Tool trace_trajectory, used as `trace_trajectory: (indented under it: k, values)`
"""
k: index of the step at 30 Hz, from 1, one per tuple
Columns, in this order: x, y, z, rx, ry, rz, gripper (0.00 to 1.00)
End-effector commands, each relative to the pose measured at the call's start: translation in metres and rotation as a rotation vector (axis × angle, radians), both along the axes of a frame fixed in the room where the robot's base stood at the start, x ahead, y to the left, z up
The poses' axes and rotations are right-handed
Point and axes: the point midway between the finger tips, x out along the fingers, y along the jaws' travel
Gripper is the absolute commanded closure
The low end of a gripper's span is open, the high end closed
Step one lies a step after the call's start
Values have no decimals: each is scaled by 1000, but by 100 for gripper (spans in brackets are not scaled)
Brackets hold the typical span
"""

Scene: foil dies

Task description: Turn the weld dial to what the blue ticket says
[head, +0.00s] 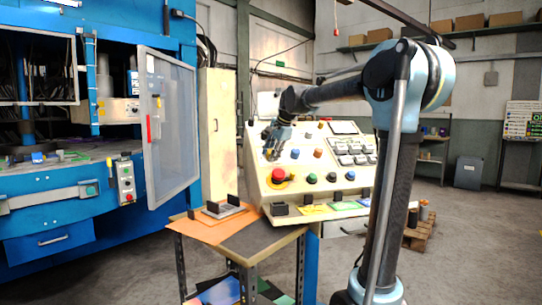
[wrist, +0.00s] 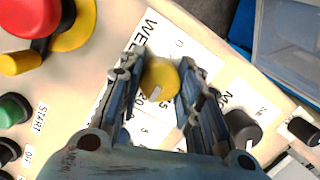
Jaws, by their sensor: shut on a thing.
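The weld dial (wrist: 160,80) is a yellow knob with a white mark on its lower edge in the wrist view. It sits on a white plate lettered "WEL" (wrist: 150,28), with small numbers partly hidden by my fingers. My gripper (wrist: 158,92) has one finger on each side of the dial and is shut on it. In the head view my gripper (head: 273,145) is at the upper left of the sloping panel and hides the dial. Tickets lie along the panel's front ledge: yellow (head: 313,209), green (head: 345,205) and a bluish one at the right (head: 364,202). Their writing is too small to read.
A red stop button (head: 278,175) sits lower left on the panel. A dark knob (wrist: 240,125) is close to my right finger. Green (wrist: 12,108) and other buttons are nearby. A blue press with an open clear door (head: 168,125) stands left.

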Motion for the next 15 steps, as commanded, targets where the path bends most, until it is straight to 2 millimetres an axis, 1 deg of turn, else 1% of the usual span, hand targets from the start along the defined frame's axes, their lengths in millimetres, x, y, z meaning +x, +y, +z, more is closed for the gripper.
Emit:
trace_trajectory:
  k: [7, 15]
  values:
    - [2, 0, 1, 47, 11, -71, 92]
    - [2, 0, 2, 62, 14, -91, 92]
